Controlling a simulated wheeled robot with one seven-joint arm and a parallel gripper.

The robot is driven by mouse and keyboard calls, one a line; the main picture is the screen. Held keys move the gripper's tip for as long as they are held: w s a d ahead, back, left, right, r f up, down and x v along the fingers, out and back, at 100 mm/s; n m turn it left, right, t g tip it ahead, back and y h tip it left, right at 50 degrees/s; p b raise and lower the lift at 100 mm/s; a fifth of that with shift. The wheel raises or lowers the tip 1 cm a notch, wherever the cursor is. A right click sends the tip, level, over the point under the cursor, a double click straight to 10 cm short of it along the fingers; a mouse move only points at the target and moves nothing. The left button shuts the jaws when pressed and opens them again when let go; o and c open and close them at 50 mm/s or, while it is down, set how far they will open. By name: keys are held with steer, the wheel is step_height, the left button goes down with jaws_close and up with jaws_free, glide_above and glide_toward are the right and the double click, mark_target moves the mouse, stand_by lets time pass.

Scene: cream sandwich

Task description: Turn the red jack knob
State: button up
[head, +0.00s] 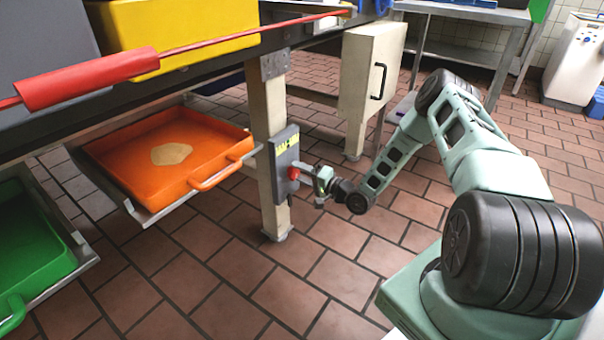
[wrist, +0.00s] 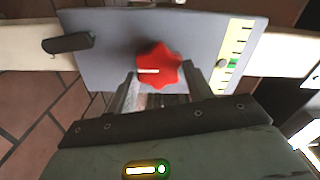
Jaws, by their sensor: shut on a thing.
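The red jack knob (wrist: 158,66) is a lobed knob with a white mark, on a grey panel (wrist: 105,45) in the wrist view. In the head view the knob (head: 293,173) shows small on the panel (head: 283,150), which is fixed to a cream table leg. My gripper (wrist: 158,90) is at the knob, with one finger on each side of it, shut on it. In the head view my gripper (head: 310,177) reaches the knob from the right. The exact finger contact is partly hidden by the gripper body in the wrist view.
A dark lever (wrist: 68,43) and a yellow scale (wrist: 235,45) with a green mark flank the knob. An orange tray (head: 130,160) with a cream patch sits left of the leg. A cream cabinet (head: 362,75) stands behind. The tiled floor in front is clear.

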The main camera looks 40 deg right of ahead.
steer(key=shift+f, duration=0.1)
steer(key=o, duration=1)
steer(key=shift+s, duration=0.1)
steer(key=p+v, duration=0.5)
steer(key=v, duration=1.2)
steer(key=shift+s+d, duration=0.1)
steer(key=shift+s, duration=0.05)
